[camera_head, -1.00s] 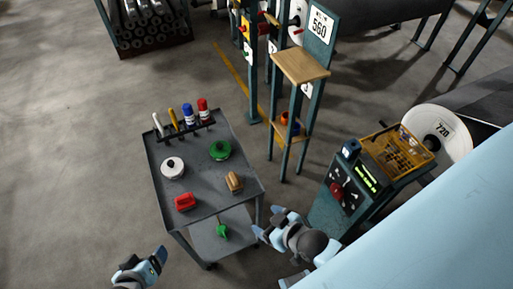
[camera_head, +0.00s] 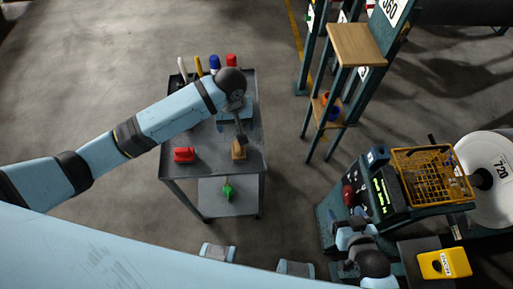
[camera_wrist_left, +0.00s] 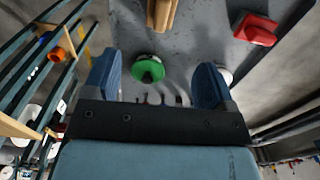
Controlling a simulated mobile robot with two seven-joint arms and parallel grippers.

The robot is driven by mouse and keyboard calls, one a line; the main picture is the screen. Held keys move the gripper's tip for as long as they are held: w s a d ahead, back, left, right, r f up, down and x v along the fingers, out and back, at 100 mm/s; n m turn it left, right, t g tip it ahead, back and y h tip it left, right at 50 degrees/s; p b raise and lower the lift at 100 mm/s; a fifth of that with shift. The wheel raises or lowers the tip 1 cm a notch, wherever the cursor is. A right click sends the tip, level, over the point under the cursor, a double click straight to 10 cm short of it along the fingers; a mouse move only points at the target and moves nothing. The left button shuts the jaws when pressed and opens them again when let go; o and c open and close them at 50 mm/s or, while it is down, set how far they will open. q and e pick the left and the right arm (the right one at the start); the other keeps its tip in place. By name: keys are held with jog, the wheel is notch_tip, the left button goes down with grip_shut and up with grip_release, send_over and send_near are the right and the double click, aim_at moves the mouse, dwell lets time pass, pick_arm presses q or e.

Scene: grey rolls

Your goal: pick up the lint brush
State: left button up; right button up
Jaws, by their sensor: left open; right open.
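The lint brush appears to be the tan wooden block-like piece (camera_head: 239,151) on the front right of the grey cart's top. It also shows at the top edge of the left wrist view (camera_wrist_left: 162,14), partly cut off. My left gripper (camera_head: 241,133) hangs over the cart just behind the brush. In the left wrist view its two blue fingers (camera_wrist_left: 157,82) are apart, with nothing held between them; the brush lies beyond the fingers. My right gripper (camera_head: 352,236) is low at the right, by the control console, away from the cart.
A green item (camera_head: 227,190) lies on the lower shelf. A shelf stand (camera_head: 355,45) and console (camera_head: 380,190) stand right.

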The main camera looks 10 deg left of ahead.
aim_at(238, 145)
pick_arm(q)
notch_tip(238, 145, down, 8)
jog(key=shift+a, duration=0.15)
jog(key=f, duration=0.5)
jog(key=shift+s+f, duration=0.2)
jog(key=shift+f, duration=0.1)
jog(key=c, duration=1.1)
